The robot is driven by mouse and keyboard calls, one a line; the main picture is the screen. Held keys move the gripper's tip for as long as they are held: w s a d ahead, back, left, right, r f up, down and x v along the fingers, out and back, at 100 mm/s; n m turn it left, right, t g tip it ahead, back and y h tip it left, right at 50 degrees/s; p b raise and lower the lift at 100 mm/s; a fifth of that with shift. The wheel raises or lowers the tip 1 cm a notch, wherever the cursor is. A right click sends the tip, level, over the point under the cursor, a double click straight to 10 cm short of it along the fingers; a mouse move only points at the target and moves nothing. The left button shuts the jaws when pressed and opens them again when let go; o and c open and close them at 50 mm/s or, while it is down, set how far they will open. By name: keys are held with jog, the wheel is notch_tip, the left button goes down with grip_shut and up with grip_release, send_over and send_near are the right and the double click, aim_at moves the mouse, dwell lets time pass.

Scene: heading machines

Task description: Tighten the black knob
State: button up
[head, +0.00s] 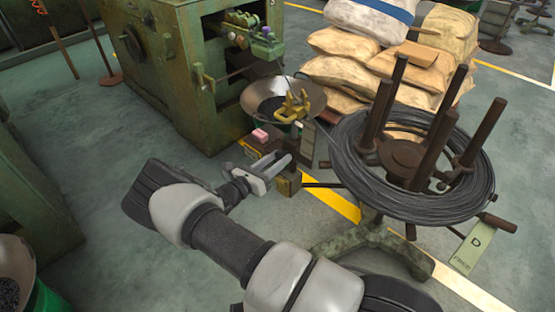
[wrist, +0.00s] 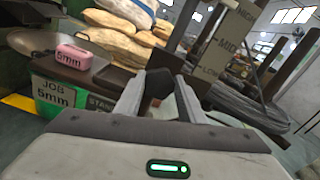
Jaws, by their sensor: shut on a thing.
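The black knob (wrist: 156,86) shows in the wrist view as a dark faceted piece between the two grey fingers. My gripper (wrist: 158,92) is shut on it, with a finger on each side. In the head view my gripper (head: 276,170) reaches to the small post beside the wire reel stand. The knob cannot be made out clearly there, as the fingers and post cover it. The lower part of the knob is hidden in the wrist view.
A wire coil (head: 355,175) on a reel stand with dark upright posts is close right. A pink 5mm block (wrist: 73,57) sits above a green JOB 5mm sign (wrist: 62,95). A green machine (head: 165,75) and stacked sacks (head: 345,75) stand behind. Open floor (head: 90,150) lies left.

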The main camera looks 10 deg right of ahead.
jog(key=shift+m, duration=0.3)
jog(key=m, duration=0.5)
jog(key=shift+s+m, duration=0.1)
jog(key=shift+m, duration=0.3)
jog(key=shift+s+d+f+m+b, duration=0.1)
jog(key=shift+m+b, duration=0.2)
jog(key=shift+m, duration=3.35)
jog(key=shift+d+f+m+b, duration=0.1)
jog(key=shift+m+b, duration=0.2)
jog(key=shift+m, duration=3.35)
jog(key=o, duration=1)
jog(key=shift+o, duration=0.2)
jog(key=shift+a, duration=0.1)
